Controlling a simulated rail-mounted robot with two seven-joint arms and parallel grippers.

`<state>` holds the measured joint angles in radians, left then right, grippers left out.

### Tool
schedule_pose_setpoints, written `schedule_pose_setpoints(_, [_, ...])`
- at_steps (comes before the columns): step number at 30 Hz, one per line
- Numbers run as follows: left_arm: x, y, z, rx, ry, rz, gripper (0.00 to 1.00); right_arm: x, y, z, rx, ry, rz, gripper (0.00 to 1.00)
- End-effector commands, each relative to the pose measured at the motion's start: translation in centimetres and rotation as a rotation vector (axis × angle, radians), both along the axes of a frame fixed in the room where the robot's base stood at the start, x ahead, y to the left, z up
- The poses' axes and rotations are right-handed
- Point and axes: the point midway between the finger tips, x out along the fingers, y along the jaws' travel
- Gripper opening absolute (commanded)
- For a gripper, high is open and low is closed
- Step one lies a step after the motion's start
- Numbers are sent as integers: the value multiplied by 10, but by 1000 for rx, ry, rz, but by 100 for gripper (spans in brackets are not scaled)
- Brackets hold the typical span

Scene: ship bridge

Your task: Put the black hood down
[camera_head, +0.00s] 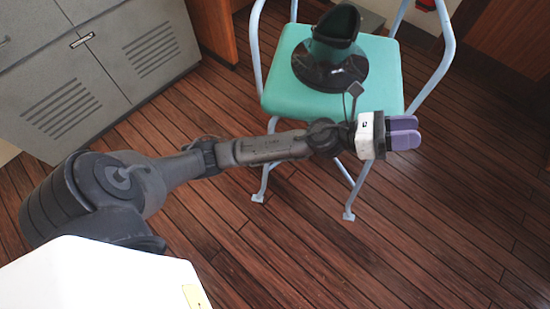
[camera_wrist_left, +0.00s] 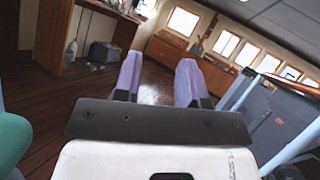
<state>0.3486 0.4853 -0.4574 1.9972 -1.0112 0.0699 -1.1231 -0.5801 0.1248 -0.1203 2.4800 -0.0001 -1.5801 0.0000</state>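The black hood (camera_head: 330,50) stands upright on the green seat of a chair (camera_head: 290,88). It has a wide round base and a slanted open top. My left gripper (camera_head: 418,132), with purple fingers, is in front of the seat's near right edge and apart from the hood. In the left wrist view the two fingers (camera_wrist_left: 160,75) stand apart with nothing between them. The hood does not show in that view. My right gripper is in neither view.
The chair has pale blue tube legs and armrests (camera_head: 441,70). Grey cabinets (camera_head: 90,60) stand at the left of the head view. The dark plank floor (camera_head: 400,240) is clear at the lower right. The left wrist view shows a far wooden cabinet (camera_wrist_left: 180,52) under windows.

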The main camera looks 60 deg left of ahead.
Motion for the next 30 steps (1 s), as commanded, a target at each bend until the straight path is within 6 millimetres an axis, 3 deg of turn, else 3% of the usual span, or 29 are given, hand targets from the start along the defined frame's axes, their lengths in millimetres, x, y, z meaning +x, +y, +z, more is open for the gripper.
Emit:
schedule_pose_setpoints(1, [-7,12,-16,-204,154,33,38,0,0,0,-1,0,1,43])
schedule_pose_setpoints(5, [-26,52,-68,-732,540,145,38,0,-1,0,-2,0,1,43])
schedule_pose_setpoints(8, [-55,79,-124,-1128,822,269,38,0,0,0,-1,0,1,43])
schedule_pose_setpoints(12, [-121,100,-204,-1625,1153,503,38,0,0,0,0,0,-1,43])
schedule_pose_setpoints(15, [-176,102,-246,-1909,1324,698,38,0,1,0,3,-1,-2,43])
schedule_pose_setpoints(18, [-227,99,-273,-2120,1440,893,38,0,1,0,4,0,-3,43])
schedule_pose_setpoints(22, [-278,94,-290,-2294,1520,1102,38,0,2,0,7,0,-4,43])
schedule_pose_setpoints(25, [-301,91,-295,-2363,1546,1207,38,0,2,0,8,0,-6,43])
schedule_pose_setpoints(30, [-315,88,-297,-2402,1561,1275,38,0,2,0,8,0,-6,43])
